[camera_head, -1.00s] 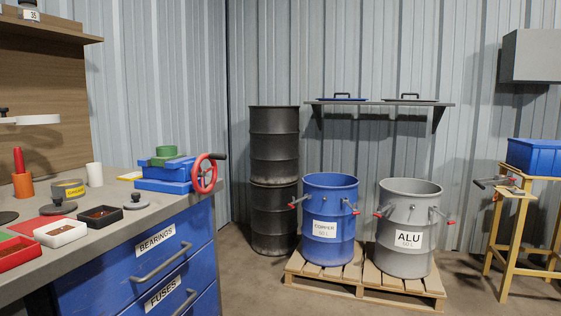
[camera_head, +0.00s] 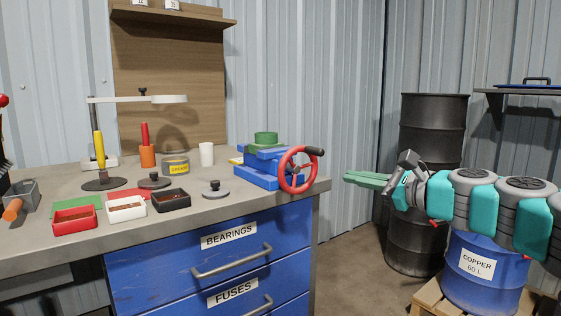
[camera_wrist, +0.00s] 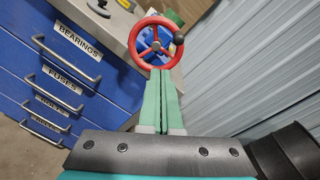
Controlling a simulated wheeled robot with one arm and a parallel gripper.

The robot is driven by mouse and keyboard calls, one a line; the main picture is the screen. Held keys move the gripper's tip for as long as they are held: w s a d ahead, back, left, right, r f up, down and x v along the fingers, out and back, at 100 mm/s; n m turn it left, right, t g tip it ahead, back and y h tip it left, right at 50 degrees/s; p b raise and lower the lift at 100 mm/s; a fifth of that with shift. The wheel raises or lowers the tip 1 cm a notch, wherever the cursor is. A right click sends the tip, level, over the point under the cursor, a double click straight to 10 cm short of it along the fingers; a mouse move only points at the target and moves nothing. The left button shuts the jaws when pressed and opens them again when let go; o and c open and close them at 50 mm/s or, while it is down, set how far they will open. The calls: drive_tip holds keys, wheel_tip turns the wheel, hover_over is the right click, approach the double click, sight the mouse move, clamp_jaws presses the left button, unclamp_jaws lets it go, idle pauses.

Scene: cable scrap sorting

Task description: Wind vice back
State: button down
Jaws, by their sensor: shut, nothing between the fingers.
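The blue vice (camera_head: 262,172) sits at the right end of the workbench. Its red handwheel (camera_head: 298,168) faces the bench's right edge and has a dark knob (camera_head: 316,151) at its upper right. In the wrist view the fingers (camera_wrist: 162,74) point at the lower part of the wheel (camera_wrist: 155,20); contact cannot be told there. The wheel hides much of the vice in that view.
The workbench top (camera_head: 215,206) holds red, white and black trays, a yellow tin (camera_head: 176,165), a white cup (camera_head: 207,154) and a lamp. Blue drawers (camera_head: 215,258) are below. Dark drums (camera_head: 432,130) and the blue copper barrel (camera_head: 487,272) stand at right.

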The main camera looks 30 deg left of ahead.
drive_tip(key=w+m+t, duration=0.1)
drive_tip(key=w+m, duration=0.1)
drive_tip(key=w, duration=0.1)
approach(315, 157)
drive_tip(key=shift+a, duration=0.65)
drive_tip(key=shift+w+a+f+p, duration=0.15)
drive_tip(key=shift+w+a+p, duration=0.2)
drive_tip(key=shift+a, duration=0.3)
drive_tip(key=shift+w+a+f+p, duration=0.1)
drive_tip(key=shift+w+a+f, duration=0.05)
drive_tip(key=shift+w+a, duration=0.45)
drive_tip(key=shift+s, duration=0.1)
drive_tip(key=shift+r, duration=0.1)
idle(0.6)
